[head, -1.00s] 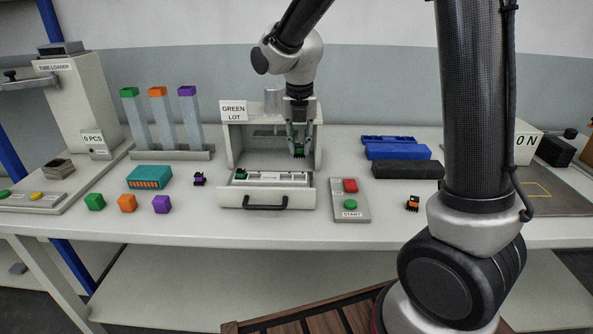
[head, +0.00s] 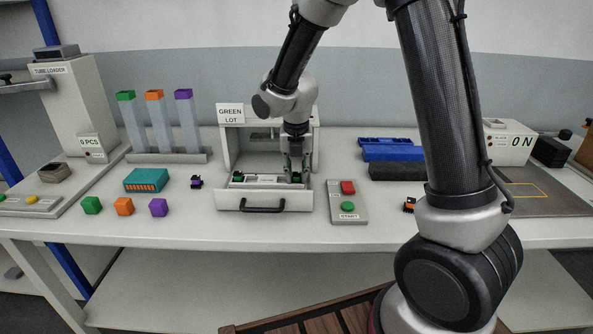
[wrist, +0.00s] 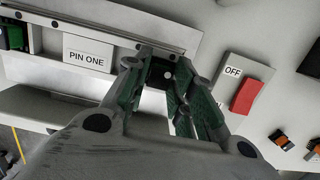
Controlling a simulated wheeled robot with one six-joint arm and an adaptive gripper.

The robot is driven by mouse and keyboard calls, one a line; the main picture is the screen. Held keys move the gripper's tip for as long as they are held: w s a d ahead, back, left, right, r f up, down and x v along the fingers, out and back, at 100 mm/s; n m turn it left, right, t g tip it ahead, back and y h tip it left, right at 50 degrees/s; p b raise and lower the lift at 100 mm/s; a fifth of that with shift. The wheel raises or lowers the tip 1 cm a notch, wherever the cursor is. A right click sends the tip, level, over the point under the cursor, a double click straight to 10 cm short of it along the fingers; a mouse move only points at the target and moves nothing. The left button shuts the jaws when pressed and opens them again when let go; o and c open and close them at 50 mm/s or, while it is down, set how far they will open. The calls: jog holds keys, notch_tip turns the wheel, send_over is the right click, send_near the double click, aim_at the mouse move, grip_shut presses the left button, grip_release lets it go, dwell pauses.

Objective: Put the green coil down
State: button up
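My gripper (head: 295,174) points down at the right end of the press drawer's white fixture (head: 262,181). Its fingers are closed around the green coil (head: 296,178), a small part with a black body that also shows between the fingertips in the wrist view (wrist: 160,75). The coil is at the fixture's level; I cannot tell whether it touches the fixture. Another green and black part (head: 239,177) sits at the fixture's left end and shows at the left edge of the wrist view (wrist: 12,35). A "PIN ONE" label (wrist: 87,58) lies between them.
The open drawer (head: 228,201) belongs to the housing marked "GREEN LOT" (head: 230,113), whose walls stand close behind my gripper. A control box with red and green buttons (head: 347,215) stands right of it. A purple part (head: 196,182) and coloured cubes lie left. Blue trays (head: 390,152) are behind right.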

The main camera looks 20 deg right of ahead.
jog(key=shift+o, duration=1)
notch_tip(320, 180, up, 12)
jog(key=s, duration=0.2)
jog(key=s+d+r+m+t, duration=0.1)
jog(key=s+d+r+m, duration=0.75)
jog(key=m, duration=0.65)
jog(key=s+d+f+m, duration=0.1)
jog(key=s+d+m, duration=0.2)
jog(key=s+m, duration=0.5)
jog(key=s+d+m+t, duration=0.1)
jog(key=s+d+m, duration=0.2)
jog(key=s+m, duration=0.5)
jog(key=shift+d+f+m+y, duration=0.2)
jog(key=shift+f+m+y, duration=0.15)
jog(key=shift+m, duration=0.35)
